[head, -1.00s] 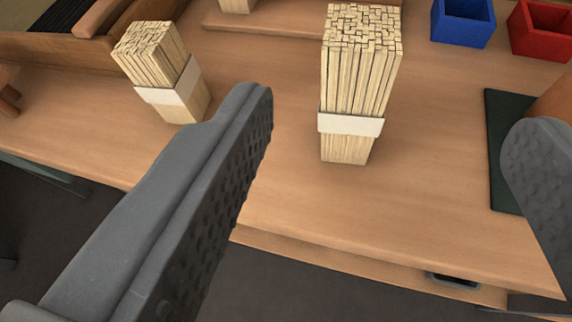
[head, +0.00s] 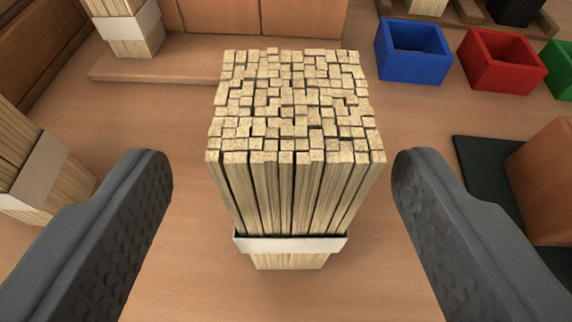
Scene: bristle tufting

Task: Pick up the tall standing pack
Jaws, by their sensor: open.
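The tall pack (head: 295,195) is a bundle of pale square wooden sticks with a white band (head: 290,245) low around it. It stands upright on the wooden bench in the middle of the head view. My gripper (head: 283,175) is open, with one dark grey finger left of the pack and the other right of it. Gaps show between both fingers and the pack, and nothing is held.
Another banded pack (head: 35,165) stands at the left, partly behind my left finger. A third pack (head: 130,30) stands on a raised board at the back left. Blue (head: 413,52) and red (head: 502,62) boxes stand at the back right. A brown block (head: 545,180) sits on a dark mat (head: 480,170) at right.

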